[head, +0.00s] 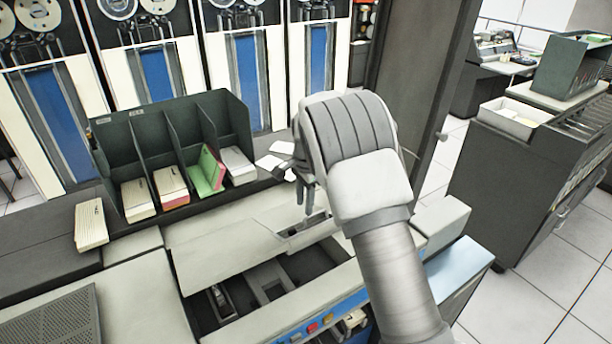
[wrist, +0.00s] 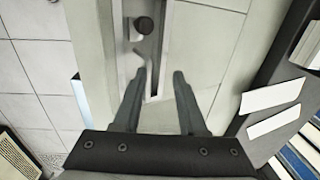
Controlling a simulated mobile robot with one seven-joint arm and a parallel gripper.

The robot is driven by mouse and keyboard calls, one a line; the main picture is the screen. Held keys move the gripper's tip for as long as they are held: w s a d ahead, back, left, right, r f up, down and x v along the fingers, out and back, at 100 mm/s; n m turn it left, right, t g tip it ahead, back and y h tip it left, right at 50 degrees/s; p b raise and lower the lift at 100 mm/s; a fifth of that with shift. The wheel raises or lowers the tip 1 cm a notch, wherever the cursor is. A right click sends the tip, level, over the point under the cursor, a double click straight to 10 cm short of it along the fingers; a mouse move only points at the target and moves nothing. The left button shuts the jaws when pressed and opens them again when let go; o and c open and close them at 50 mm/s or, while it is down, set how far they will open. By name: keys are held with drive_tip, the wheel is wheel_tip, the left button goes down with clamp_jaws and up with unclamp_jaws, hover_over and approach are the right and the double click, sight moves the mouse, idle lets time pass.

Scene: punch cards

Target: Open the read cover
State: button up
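A light grey cover panel (head: 215,245) lies on the top of the card machine, tilted. A dark opening with metal parts (head: 262,285) shows below its front edge. I cannot tell how far the panel is raised. My gripper (head: 306,204) is just above the right part of the machine's top, fingers pointing down. A dark round knob (wrist: 145,25) and a narrow slot show beyond the fingertips on a pale surface. Contact with the cover cannot be made out.
A dark green card rack (head: 170,135) with several card stacks stands behind at the left. A loose card stack (head: 91,224) lies left of it. Coloured buttons (head: 313,328) line the front panel. White cards (wrist: 271,95) lie at right.

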wheel_tip(320, 180, up, 16)
drive_tip(key=s, duration=0.1)
drive_tip(key=shift+d+f+b, duration=0.2)
drive_tip(key=shift+d+b, duration=0.15)
drive_tip(key=shift+b, duration=0.05)
